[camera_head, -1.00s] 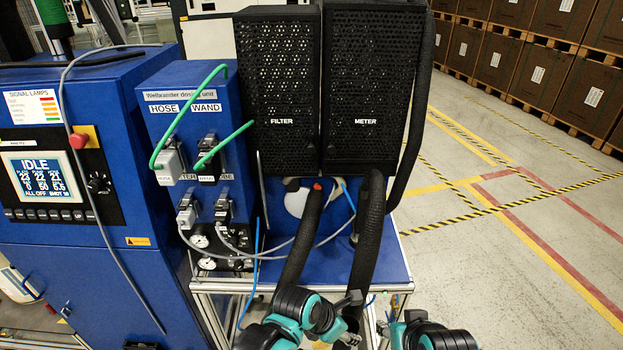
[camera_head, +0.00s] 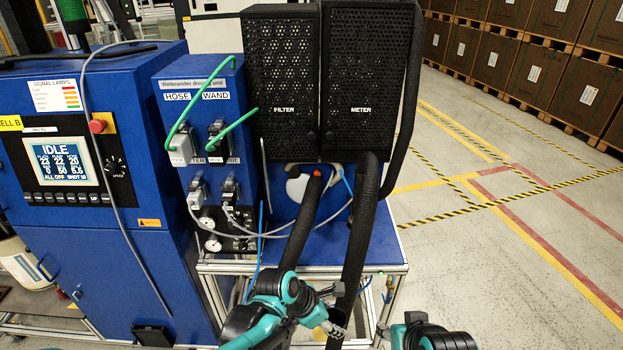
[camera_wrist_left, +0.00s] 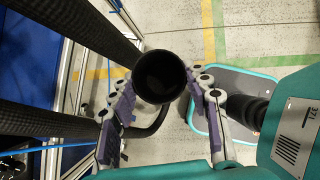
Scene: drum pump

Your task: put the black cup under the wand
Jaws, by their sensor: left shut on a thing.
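The black cup (camera_wrist_left: 161,77) shows in the left wrist view as a round dark opening between my left gripper's fingers. My left gripper (camera_wrist_left: 158,100) is shut on it, with a finger on either side. In the head view my left gripper (camera_head: 335,309) is low in the middle, by the lower part of the thick black hoses; I cannot make out the cup there. I cannot pick out the wand's tip for certain. My right arm shows at the bottom of the head view, but its finger state is unclear.
A blue cart (camera_head: 320,244) with a metal frame carries the filter and meter boxes. Thick black hoses (camera_head: 362,225) hang down over its front edge, close to my left gripper. The blue control cabinet (camera_head: 120,255) stands at left. Marked floor (camera_head: 480,270) at right is clear.

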